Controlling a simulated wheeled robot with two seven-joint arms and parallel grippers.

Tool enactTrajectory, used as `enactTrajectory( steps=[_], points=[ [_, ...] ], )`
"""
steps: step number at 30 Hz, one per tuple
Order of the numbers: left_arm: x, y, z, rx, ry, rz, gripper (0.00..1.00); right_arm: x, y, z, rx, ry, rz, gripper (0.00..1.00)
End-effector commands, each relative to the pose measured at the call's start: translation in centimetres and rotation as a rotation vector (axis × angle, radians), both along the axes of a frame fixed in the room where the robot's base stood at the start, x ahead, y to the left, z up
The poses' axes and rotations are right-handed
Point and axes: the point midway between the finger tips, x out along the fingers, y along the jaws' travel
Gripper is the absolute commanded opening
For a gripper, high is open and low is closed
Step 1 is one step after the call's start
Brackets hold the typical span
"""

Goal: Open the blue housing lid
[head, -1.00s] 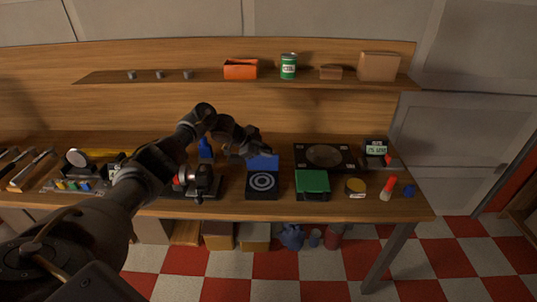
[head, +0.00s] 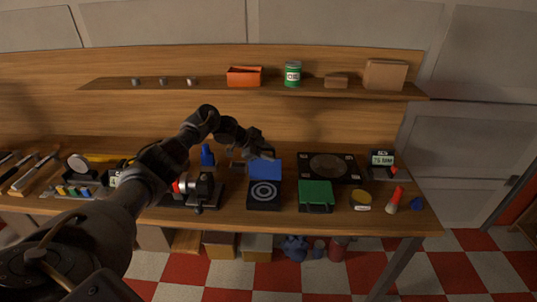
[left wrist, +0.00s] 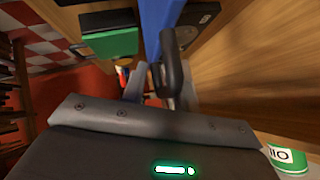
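The blue housing lid (head: 265,169) stands raised at the back of a dark square housing (head: 263,203), whose top shows pale concentric rings. My left gripper (head: 264,153) is at the lid's top edge, just behind it; whether it touches cannot be told. In the left wrist view the blue lid (left wrist: 160,20) is a narrow strip beside a dark rounded finger (left wrist: 170,75). That view does not clearly show the gap between the fingers. My right gripper is not in view.
A green case (head: 315,193) sits right of the housing, with a dark plate (head: 328,168) behind it. A yellow-topped tin (head: 360,200) and a red-topped bottle (head: 394,198) stand further right. A blue bottle (head: 207,155) is at left. The shelf (head: 300,93) runs above.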

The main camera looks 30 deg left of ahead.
Motion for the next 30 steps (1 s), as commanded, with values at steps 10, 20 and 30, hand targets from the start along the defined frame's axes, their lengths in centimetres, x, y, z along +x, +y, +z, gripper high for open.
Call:
enactTrajectory(
  steps=[10,20,30],
  points=[
    [-0.3,0.0,0.0,-0.002,0.004,-0.006,0.33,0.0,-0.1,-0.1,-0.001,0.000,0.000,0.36],
    [-3.5,2.9,3.3,0.001,0.002,-0.005,0.33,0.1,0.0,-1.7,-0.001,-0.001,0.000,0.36],
    [-6.1,5.0,6.4,-0.001,0.005,-0.005,0.33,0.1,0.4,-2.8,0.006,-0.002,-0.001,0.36]
  ],
)
